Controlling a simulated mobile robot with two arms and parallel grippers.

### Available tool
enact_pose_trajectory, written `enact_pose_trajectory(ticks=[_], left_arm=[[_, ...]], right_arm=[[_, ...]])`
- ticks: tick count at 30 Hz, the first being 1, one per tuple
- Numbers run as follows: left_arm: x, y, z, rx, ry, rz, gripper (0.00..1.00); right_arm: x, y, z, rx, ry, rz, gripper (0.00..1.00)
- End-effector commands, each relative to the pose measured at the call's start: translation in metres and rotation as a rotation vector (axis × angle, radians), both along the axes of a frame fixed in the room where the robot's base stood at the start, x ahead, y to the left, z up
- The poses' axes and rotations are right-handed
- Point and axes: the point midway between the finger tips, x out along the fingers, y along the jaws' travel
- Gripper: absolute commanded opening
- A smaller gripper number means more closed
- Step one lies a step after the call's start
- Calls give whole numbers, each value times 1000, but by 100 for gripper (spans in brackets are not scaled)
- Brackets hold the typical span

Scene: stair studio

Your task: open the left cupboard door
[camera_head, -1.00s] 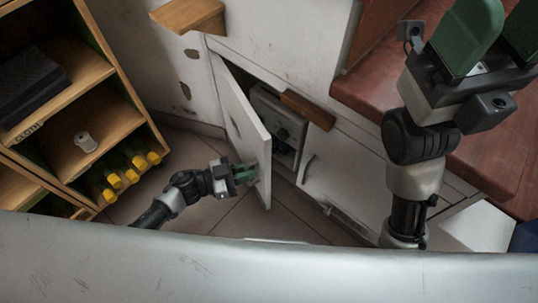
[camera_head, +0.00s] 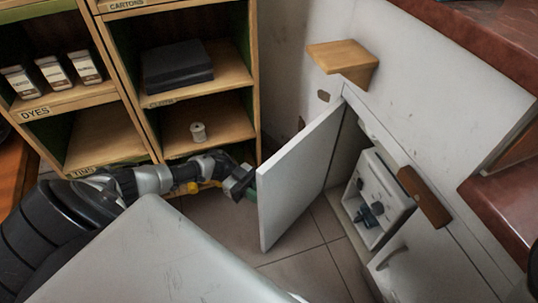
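The left cupboard door (camera_head: 300,182) is a white panel, swung well out from the cupboard front and standing open. Its hinge side is by the wall at the upper right of the panel. My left gripper (camera_head: 250,192) is at the free edge of the door, on its outer side. The right cupboard door (camera_head: 430,268), with a curved handle, is shut. My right gripper is out of view.
A pale box with dark knobs (camera_head: 378,198) stands inside the cupboard. A wooden shelf unit (camera_head: 207,145) stands behind my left arm. A wooden bracket (camera_head: 343,57) and a brown block (camera_head: 424,196) jut out near the opening. Tiled floor (camera_head: 305,255) is clear below the door.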

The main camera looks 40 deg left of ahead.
Motion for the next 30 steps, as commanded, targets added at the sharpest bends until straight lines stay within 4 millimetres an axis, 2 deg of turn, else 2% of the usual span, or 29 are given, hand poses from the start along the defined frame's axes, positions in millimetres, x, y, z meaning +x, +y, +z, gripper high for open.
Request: enact_pose_trajectory(ticks=[15, 16, 20, 30], left_arm=[[1, 6, -1, 3, 4, 2, 0], [1, 6, -1, 4, 4, 2, 15], [1, 6, -1, 3, 3, 2, 35], [1, 6, 3, 2, 2, 1, 37]], right_arm=[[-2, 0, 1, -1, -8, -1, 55], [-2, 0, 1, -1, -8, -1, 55], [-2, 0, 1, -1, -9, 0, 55], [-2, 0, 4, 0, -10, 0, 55]])
